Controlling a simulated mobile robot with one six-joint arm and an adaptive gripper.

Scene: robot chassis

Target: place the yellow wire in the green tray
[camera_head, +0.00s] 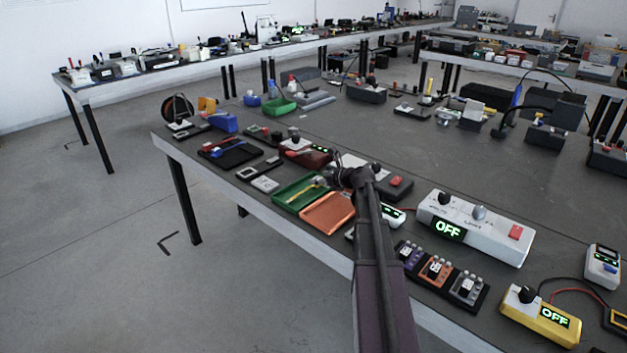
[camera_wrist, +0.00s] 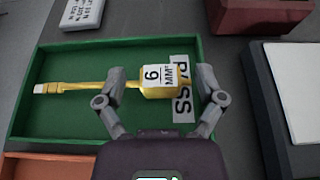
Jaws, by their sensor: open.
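The yellow wire (camera_wrist: 98,88) lies in the green tray (camera_wrist: 110,45) in the wrist view. It has a thin stalk with a white tip at the left and a yellow block labelled "6 MM" at the right. My gripper (camera_wrist: 160,76) is open, with one finger on each side of the block. A gap shows between the block and the right finger; contact at the left finger is unclear. In the head view the wire (camera_head: 320,181) shows small in the green tray (camera_head: 283,194), with my gripper (camera_head: 335,179) at the tray's right side. A "PASS" label is partly hidden under the block.
An orange tray (camera_head: 328,212) sits directly in front of the green tray. A dark red box (camera_head: 306,156) stands behind it. A white power unit (camera_head: 475,227) reading OFF and dark pedals (camera_head: 440,272) are to the right. Bare floor lies left of the table.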

